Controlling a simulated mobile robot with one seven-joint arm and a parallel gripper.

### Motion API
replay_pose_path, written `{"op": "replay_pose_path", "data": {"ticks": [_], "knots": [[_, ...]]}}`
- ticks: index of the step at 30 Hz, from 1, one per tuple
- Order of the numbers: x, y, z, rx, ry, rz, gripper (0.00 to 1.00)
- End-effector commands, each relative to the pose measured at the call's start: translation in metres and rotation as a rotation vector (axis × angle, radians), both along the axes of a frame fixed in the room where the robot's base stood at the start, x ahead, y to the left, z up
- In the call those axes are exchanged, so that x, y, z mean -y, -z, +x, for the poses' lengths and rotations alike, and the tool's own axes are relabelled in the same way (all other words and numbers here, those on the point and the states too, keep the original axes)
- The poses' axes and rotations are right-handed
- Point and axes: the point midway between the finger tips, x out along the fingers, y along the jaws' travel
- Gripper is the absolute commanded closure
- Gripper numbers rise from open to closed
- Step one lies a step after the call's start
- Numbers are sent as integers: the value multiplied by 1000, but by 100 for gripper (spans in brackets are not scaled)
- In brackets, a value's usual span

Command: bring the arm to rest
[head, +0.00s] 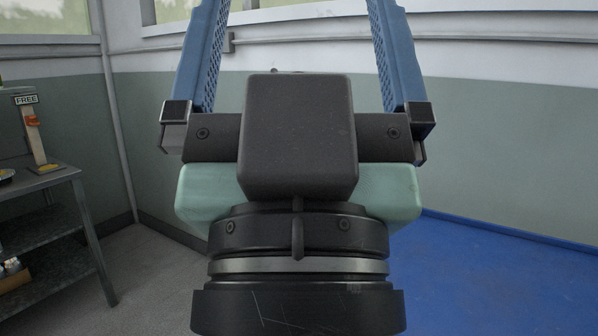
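My gripper (298,35) fills the middle of the head view, close to the camera and pointing up. Its two blue, perforated fingers stand wide apart, on either side of a black housing. Nothing shows between them, only wall and window frame. The fingertips are cut off by the top edge. A pale green block-shaped part shows on both sides behind the black housing; it looks like part of my gripper's body. My black wrist with a silver ring is below.
A dark metal table (62,178) with lower shelves stands at the left. On it is a post (35,130) with a "FREE" sign and an orange-red part. Blue floor (500,270) lies at the right, grey floor (150,270) at the left. A green-and-white wall (510,150) closes the back.

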Motion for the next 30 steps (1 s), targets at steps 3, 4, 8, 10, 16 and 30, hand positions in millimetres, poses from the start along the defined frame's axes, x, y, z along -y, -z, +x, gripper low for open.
{"op": "replay_pose_path", "data": {"ticks": [3,4,8,10,16,30], "knots": [[0,-54,1,-2,-1,1,0],[0,-63,1,-2,-1,1,0],[0,-103,1,-3,-1,1,0],[0,-124,1,-3,-1,1,0],[0,-186,1,-4,-2,1,0],[0,-264,1,-4,-2,1,0]]}}
